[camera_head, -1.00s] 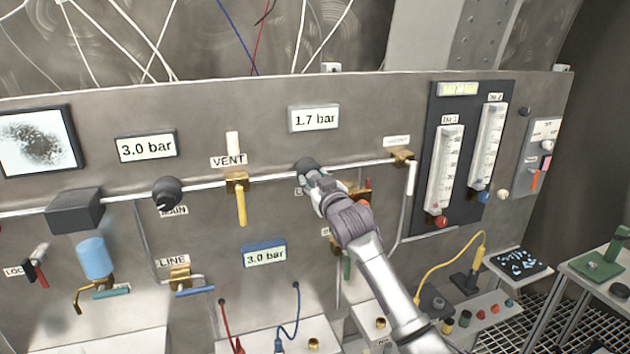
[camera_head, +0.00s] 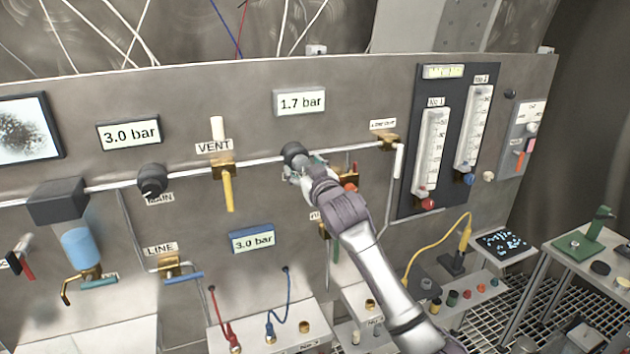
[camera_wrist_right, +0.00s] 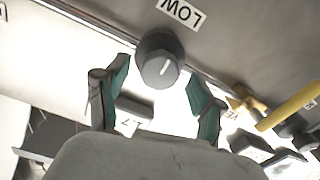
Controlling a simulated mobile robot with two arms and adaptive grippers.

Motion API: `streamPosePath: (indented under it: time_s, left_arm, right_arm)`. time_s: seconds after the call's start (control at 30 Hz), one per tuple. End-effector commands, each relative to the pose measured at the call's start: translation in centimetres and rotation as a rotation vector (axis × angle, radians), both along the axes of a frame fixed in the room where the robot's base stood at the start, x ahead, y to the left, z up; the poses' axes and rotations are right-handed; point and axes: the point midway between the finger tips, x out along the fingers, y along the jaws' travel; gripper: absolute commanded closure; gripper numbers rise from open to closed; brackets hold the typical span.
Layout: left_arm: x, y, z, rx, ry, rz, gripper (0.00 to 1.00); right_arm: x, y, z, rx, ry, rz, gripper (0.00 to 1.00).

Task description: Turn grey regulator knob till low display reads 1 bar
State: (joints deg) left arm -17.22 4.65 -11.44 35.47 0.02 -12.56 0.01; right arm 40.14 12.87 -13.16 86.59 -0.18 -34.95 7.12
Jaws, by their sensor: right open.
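The grey regulator knob (camera_head: 293,151) sits on the pipe below a display (camera_head: 300,102) reading 1.7 bar. In the right wrist view the round knob (camera_wrist_right: 159,62) shows a white pointer line, beside a LOW label (camera_wrist_right: 182,12). My right gripper (camera_head: 301,169) is at the knob in the head view and partly covers it. In the wrist view the right gripper (camera_wrist_right: 158,80) is open, one teal-padded finger on each side of the knob, with gaps visible between pads and knob. My left gripper is not in view.
A similar MAIN knob (camera_head: 152,180) is at the left, under a 3.0 bar display (camera_head: 128,132). A yellow-handled VENT valve (camera_head: 227,188) is left of the grey knob. A blue-framed display (camera_head: 252,239) reads 3.0 bar. A flowmeter panel (camera_head: 404,150) stands at the right.

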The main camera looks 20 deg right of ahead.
Motion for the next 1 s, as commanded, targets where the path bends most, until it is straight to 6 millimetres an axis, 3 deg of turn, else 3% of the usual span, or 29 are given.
streamPosePath:
  time_s: [0.3, 0.5, 1.0]
  left_arm:
    - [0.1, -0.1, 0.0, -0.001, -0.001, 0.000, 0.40]
    - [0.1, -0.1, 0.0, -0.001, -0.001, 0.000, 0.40]
    - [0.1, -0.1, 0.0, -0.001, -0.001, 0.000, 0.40]
  right_arm:
    - [-6.3, -0.2, -0.1, -0.001, 0.001, 0.000, 0.32]
    - [-9.0, -0.3, -0.1, -0.001, 0.001, 0.001, 0.32]
    - [-10.0, -0.3, 0.0, -0.001, 0.001, 0.000, 0.32]
